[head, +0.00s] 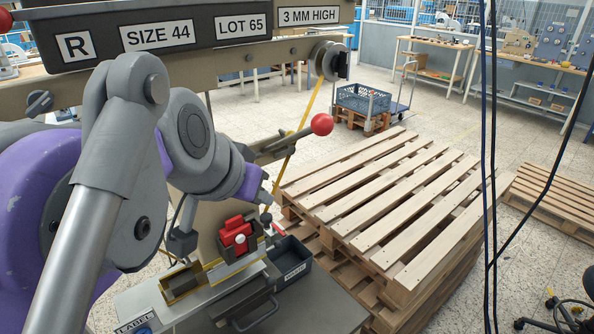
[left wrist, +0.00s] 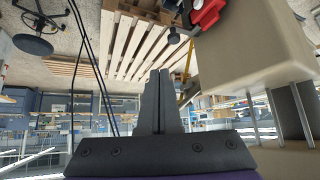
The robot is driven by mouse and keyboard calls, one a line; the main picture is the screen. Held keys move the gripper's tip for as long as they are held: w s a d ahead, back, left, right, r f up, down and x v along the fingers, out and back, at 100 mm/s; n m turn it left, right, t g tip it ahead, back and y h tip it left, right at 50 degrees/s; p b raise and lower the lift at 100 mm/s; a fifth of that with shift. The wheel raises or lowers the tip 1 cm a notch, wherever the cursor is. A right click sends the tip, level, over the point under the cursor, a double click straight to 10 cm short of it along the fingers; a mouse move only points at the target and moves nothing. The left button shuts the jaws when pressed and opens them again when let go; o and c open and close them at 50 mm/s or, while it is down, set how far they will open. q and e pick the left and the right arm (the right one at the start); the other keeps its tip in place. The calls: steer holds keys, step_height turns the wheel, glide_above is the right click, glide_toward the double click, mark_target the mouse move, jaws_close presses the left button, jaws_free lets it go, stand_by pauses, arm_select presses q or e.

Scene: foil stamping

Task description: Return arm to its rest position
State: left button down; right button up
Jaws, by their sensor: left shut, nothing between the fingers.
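My left arm, grey and purple, fills the left of the head view and reaches in over the stamping bench. My left gripper (left wrist: 158,78) shows in the left wrist view with its two black fingers together, empty and touching nothing that I can see. In the head view its fingertips are small and hard to make out. A red block with a pale knob (head: 237,236) sits on the bench fixture below and beside the wrist. A red part also shows at the top of the left wrist view (left wrist: 208,14). My right gripper is not in view.
A machine head with labels (head: 200,30) hangs over the arm, and a lever with a red ball (head: 322,124) sticks out near the wrist. A dark bin (head: 292,268) stands on the bench. Stacked wooden pallets (head: 400,200) lie to the right. Dark cables (head: 487,150) hang farther right.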

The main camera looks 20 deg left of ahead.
arm_select(q)
steer(key=shift+f, duration=0.1)
steer(key=s+d+f+g, duration=0.1)
steer(key=s+d+f, duration=0.1)
steer(key=f, duration=1.6)
steer(key=s+d+f+g, duration=0.1)
steer(key=s+d+f, duration=0.2)
steer(key=f, duration=1.5)
steer(key=shift+s+f+m+g, duration=0.15)
steer(key=shift+f+m+g, duration=0.15)
steer(key=shift+f, duration=0.1)
steer(key=shift+d, duration=0.1)
